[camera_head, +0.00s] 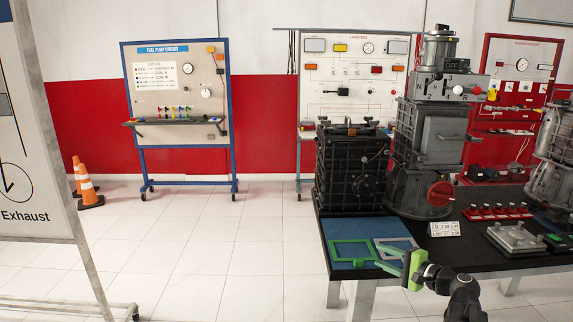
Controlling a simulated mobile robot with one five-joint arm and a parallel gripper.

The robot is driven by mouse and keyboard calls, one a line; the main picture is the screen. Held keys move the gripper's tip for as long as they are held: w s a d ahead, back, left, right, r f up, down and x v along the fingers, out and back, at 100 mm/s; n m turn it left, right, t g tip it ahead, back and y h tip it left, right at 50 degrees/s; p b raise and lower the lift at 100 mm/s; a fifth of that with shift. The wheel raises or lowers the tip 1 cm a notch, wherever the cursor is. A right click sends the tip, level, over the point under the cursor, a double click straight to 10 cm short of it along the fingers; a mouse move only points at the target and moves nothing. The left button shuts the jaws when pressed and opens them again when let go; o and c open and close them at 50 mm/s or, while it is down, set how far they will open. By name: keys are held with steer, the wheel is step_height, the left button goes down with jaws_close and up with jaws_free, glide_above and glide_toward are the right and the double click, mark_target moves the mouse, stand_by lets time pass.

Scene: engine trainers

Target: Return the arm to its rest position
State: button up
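My gripper (379,256), with green fingers and a dark wrist, is at the lower right, over the near edge of the dark workbench (470,262). Its two fingers point left, apart, toward the blue mat (342,265). Nothing shows held between them. A green square frame (352,242) lies on the mat beside the fingertips. A grey frame (410,243) lies behind the gripper. I cannot tell the height of the fingers above the mat. My arm (462,297) runs out of the picture at the bottom right.
A black engine block (351,170) and a tall grey unit with a red knob (428,150) stand behind the mat. A metal plate fixture (514,238) sits right of the gripper. An Exhaust board (22,120) stands at left. The middle floor (215,240) is clear.

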steer(key=a+f+n+g+y, duration=0.1)
steer(key=a+f+n+g, duration=0.15)
steer(key=a, duration=0.55)
steer(key=a+f+n+g, duration=0.2)
steer(key=a+f, duration=0.1)
steer(key=a, duration=0.4)
steer(key=s+a+f+n+g+h, duration=0.2)
steer(key=s+a+f+n+g, duration=0.2)
steer(key=a+f, duration=0.3)
steer(key=s+a+f+n+g+h, duration=0.25)
steer(key=s+a+f, duration=0.25)
steer(key=a, duration=0.3)
steer(key=s+d+f+n+g+h, duration=0.2)
steer(key=s+d+h, duration=0.25)
steer(key=d, duration=0.45)
step_height(320, 180, up, 19)
steer(key=d+p, duration=0.1)
steer(key=p, duration=1.8)
steer(key=shift+w+n+g, duration=0.25)
steer(key=shift+n+g, duration=0.05)
steer(key=shift+d, duration=0.1)
steer(key=shift+c, duration=0.2)
